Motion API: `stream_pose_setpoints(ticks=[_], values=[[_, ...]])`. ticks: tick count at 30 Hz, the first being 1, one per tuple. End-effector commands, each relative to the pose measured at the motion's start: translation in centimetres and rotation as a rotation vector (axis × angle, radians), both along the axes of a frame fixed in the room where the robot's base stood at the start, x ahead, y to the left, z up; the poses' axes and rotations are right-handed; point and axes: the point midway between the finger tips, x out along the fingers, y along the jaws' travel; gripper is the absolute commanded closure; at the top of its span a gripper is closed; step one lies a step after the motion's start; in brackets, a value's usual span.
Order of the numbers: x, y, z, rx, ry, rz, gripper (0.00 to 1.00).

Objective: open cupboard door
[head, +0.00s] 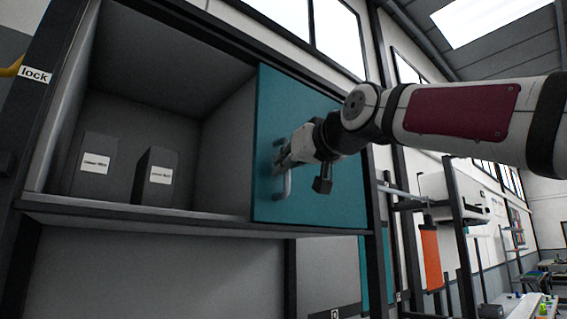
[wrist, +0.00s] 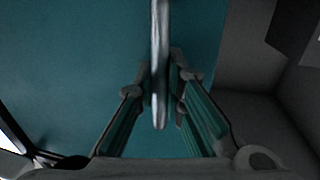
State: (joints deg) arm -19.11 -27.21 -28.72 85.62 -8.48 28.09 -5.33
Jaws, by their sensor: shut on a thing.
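The teal cupboard door (head: 330,120) covers the right part of the cupboard front, and the left part of the cupboard (head: 225,140) is open to view. A pale vertical bar handle (head: 287,187) sits near the door's left edge. My gripper (head: 284,162) is shut on this handle from the front right. In the wrist view the metal handle (wrist: 160,50) runs down between the two fingers of my gripper (wrist: 163,82), with the teal door (wrist: 70,60) behind. The fingers hide part of the handle.
Two dark labelled boxes, one (head: 94,165) at left and one (head: 155,178) beside it, stand on the cupboard shelf (head: 150,217). A "lock" label (head: 34,75) is on the left frame post. An orange panel (head: 431,258) and rack posts stand to the right.

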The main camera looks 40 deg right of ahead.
Motion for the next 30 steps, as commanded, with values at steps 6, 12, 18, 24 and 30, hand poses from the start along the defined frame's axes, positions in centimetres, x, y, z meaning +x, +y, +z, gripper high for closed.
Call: stream_pose_setpoints(ticks=[6, 12, 18, 24, 30], values=[[-0.1, -0.5, 0.0, -0.001, 0.000, -0.010, 1.00], [-0.1, -0.5, 0.0, -0.001, -0.001, -0.010, 0.69], [-0.1, -0.4, 0.0, -0.001, -0.001, -0.008, 0.69], [-1.2, -0.3, 0.1, 0.000, -0.003, -0.008, 0.69], [-4.8, 0.4, 0.1, 0.000, -0.005, -0.010, 0.69]])
